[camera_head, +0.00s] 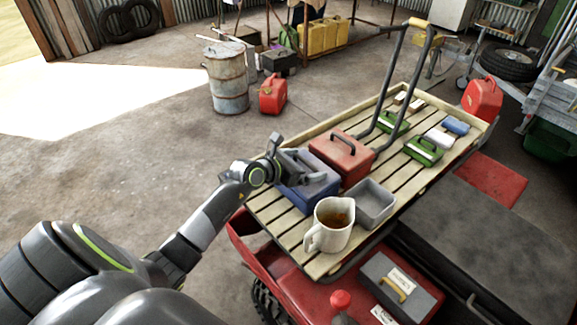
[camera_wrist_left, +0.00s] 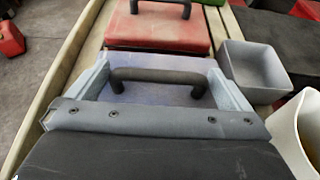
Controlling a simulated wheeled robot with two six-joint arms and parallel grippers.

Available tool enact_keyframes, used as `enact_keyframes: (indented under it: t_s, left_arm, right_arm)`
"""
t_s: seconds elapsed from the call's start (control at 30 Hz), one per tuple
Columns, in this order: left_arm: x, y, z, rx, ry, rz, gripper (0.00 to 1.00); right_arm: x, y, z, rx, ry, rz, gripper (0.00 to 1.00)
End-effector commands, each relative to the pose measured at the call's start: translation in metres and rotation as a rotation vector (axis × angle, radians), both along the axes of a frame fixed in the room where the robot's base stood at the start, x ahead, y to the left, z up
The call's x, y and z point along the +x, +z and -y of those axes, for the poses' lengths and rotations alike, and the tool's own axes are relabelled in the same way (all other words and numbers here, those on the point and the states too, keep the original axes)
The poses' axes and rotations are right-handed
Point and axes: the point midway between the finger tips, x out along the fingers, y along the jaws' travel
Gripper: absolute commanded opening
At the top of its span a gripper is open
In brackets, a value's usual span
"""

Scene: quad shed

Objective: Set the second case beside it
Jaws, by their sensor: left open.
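A blue case (camera_head: 312,192) with a dark handle lies on the slatted wooden deck (camera_head: 262,210). A red case (camera_head: 342,157) with a dark handle lies just beyond it. My left gripper (camera_head: 303,164) is over the blue case and is open. In the left wrist view its fingers stand on either side of the blue case's handle (camera_wrist_left: 158,76), and the red case (camera_wrist_left: 160,27) shows beyond. I cannot tell whether the fingers touch the blue case. Part of its top is hidden by the gripper. My right gripper is not in view.
A grey open bin (camera_head: 374,203) and a white jug of brown liquid (camera_head: 331,226) stand right of the blue case. Green cases (camera_head: 423,150) lie farther along the deck. A labelled grey case (camera_head: 398,287) is at the lower right.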

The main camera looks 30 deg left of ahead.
Motion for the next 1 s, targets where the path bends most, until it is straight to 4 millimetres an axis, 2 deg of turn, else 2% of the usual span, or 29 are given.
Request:
enact_keyframes:
  t_s: [0.4,0.6,0.8,1.0]
  left_arm:
    - [-0.063,0.025,-0.023,0.008,-0.001,0.0,1.0]
    - [-0.087,0.037,-0.031,0.005,-0.001,-0.001,1.0]
    - [-0.098,0.042,-0.034,0.002,-0.002,-0.001,1.0]
    - [-0.099,0.043,-0.034,0.001,-0.001,0.0,1.0]
  right_arm:
    - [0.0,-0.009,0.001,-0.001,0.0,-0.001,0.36]
    - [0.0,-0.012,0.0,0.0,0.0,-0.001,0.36]
    - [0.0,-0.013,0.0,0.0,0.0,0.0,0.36]
    - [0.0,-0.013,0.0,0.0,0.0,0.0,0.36]
